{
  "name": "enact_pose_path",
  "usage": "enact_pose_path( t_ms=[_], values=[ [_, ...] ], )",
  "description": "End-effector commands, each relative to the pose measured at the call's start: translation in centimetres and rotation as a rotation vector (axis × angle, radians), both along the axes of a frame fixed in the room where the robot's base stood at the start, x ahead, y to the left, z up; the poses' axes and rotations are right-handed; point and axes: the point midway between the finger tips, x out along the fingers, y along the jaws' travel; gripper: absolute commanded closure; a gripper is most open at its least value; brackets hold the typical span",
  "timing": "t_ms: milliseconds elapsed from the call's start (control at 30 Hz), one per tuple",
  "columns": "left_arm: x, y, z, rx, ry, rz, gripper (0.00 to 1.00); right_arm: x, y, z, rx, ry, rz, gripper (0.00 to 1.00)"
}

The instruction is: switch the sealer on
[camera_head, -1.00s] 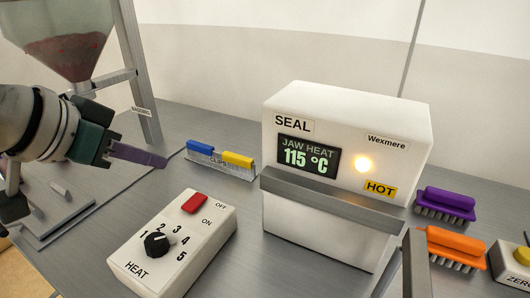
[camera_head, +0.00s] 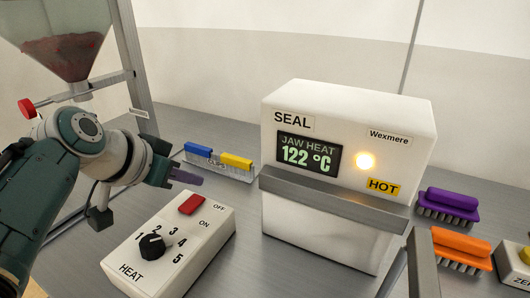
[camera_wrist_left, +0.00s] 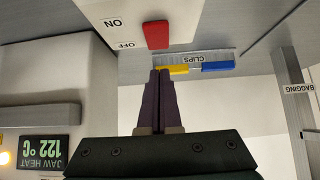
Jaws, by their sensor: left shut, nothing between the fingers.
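The sealer (camera_head: 345,170) is a white box with a SEAL label. Its display (camera_head: 309,154) reads JAW HEAT 122 °C, and a round lamp (camera_head: 365,161) glows beside it above a HOT label. The control box (camera_head: 210,240) in front has a red switch (camera_head: 192,204) near its OFF and ON labels, and a black heat knob (camera_head: 152,247). The switch also shows in the left wrist view (camera_wrist_left: 156,35). My left gripper (camera_head: 199,180) is shut and empty, its purple fingers above and behind the switch, apart from it. My right gripper is not in view.
A clip rack (camera_head: 230,174) with blue and yellow clips stands behind my left fingers. A purple brush (camera_head: 447,207) and an orange brush (camera_head: 458,247) lie right of the sealer. A hopper (camera_head: 60,45) hangs at the upper left.

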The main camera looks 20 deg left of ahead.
Motion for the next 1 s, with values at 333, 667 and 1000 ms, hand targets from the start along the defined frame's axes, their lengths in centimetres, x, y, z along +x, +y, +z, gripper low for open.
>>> enact_pose_path(
  t_ms=[333,667,1000],
  values=[
    [0.0,0.0,-2.3,0.0,-0.001,0.001,1.0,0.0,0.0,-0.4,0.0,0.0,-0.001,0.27],
    [0.1,0.0,-2.3,0.002,0.017,-0.002,1.0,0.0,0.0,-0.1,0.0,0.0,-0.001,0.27],
    [0.1,-0.1,-2.6,0.001,0.048,-0.001,1.0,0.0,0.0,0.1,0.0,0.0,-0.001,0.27]
  ],
)
